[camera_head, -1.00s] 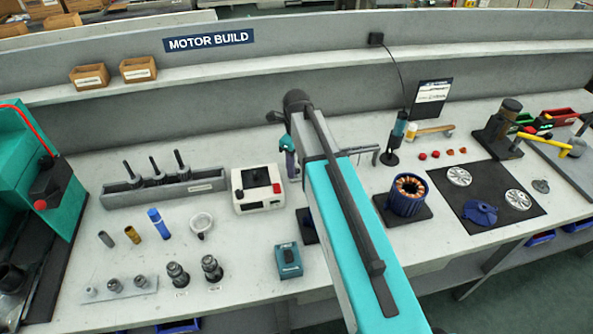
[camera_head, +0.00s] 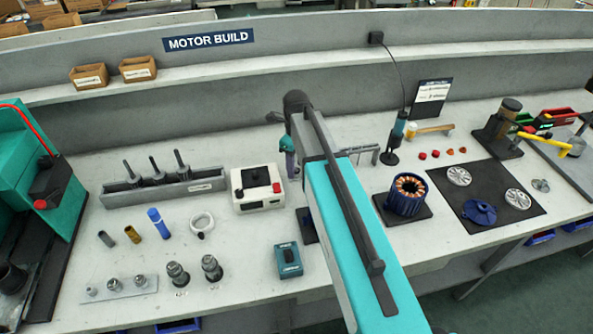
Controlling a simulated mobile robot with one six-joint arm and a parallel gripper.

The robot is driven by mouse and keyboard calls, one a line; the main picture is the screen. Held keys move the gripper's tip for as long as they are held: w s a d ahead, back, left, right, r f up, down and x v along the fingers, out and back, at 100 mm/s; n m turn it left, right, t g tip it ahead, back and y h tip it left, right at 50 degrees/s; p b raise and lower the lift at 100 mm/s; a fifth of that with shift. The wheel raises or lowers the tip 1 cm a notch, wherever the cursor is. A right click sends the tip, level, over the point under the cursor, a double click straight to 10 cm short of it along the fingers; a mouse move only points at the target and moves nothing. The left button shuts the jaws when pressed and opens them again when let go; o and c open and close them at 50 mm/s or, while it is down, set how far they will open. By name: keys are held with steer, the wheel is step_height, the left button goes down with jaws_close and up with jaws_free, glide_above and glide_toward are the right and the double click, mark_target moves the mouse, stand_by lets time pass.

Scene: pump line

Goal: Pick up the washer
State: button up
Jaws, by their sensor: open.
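I cannot pick out a washer for certain. A pale ring (camera_head: 202,223) with a small dark spot at its lower edge lies on the left half of the grey bench (camera_head: 235,270); I cannot tell if it is a washer. Small metal parts (camera_head: 114,285) stand on a plate at the front left, too small to name. My teal and grey arm reaches from the bottom edge over the middle of the bench. My gripper is not seen; the arm hides the spot below its far end.
A white box with a red knob (camera_head: 258,189) and a teal box (camera_head: 289,261) stand left of my arm. A rack with upright rods (camera_head: 164,190) is behind the ring. A copper-wound stator (camera_head: 407,195) and a black mat (camera_head: 512,217) are right.

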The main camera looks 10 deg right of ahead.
mark_target(297, 173)
stand_by(0.3)
steer(key=c, duration=0.9)
steer(key=shift+r, duration=0.1)
steer(key=shift+r+b, duration=1.1)
steer(key=shift+r, duration=4.05)
steer(key=s+n, duration=0.1)
steer(key=n, duration=0.6)
steer(key=s+n, duration=0.1)
steer(key=n, duration=0.5)
steer(key=s+f+n, duration=0.1)
steer(key=s+n, duration=0.1)
steer(key=n, duration=0.5)
steer(key=shift+n, duration=0.3)
